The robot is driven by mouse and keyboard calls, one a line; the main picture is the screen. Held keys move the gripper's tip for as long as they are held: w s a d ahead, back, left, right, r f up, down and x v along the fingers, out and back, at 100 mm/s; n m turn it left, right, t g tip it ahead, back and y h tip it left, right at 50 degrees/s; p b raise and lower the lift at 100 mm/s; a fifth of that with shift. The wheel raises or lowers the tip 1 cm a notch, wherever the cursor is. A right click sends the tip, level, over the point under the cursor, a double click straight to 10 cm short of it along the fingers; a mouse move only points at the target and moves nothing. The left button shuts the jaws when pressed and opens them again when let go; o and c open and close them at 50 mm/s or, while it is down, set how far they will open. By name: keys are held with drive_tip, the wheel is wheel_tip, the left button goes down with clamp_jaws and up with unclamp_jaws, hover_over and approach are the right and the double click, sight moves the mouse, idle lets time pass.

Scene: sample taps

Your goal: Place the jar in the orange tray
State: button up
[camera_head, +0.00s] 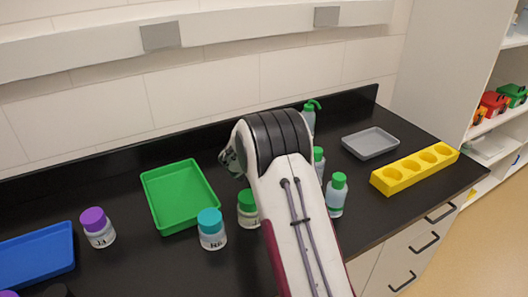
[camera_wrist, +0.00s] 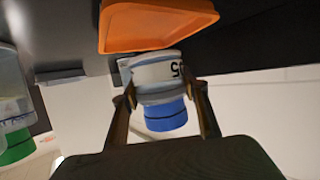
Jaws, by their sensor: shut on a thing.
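A jar (camera_wrist: 158,73) with a white body, dark label print and a blue lid (camera_wrist: 166,116) is between the fingers of my gripper (camera_wrist: 164,92) in the wrist view. The gripper is shut on it. The orange tray (camera_wrist: 160,24) is just beyond the jar's base in the wrist view. The jar's base meets the tray's near edge in the picture; I cannot tell whether they touch. In the head view my arm hides the held jar and the orange tray, and only a bit of my gripper (camera_head: 232,160) shows.
On the black counter are a green tray (camera_head: 180,197), a blue tray (camera_head: 38,255), a grey tray (camera_head: 370,142) and a yellow rack (camera_head: 415,169). Jars with purple (camera_head: 98,228), teal (camera_head: 211,230) and green (camera_head: 248,209) lids and green-capped bottles (camera_head: 336,196) stand near my arm.

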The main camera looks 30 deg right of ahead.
drive_tip(key=shift+f, duration=0.1)
drive_tip(key=shift+f, duration=1.75)
drive_tip(key=shift+f, duration=0.1)
drive_tip(key=o, duration=1.2)
drive_tip(key=shift+f, duration=0.1)
drive_tip(key=shift+r, duration=0.2)
drive_tip(key=shift+s+a+r, duration=0.2)
drive_tip(key=shift+s+a, duration=0.15)
drive_tip(key=shift+a, duration=0.05)
drive_tip(key=shift+v, duration=5.45)
drive_tip(key=shift+f, duration=0.15)
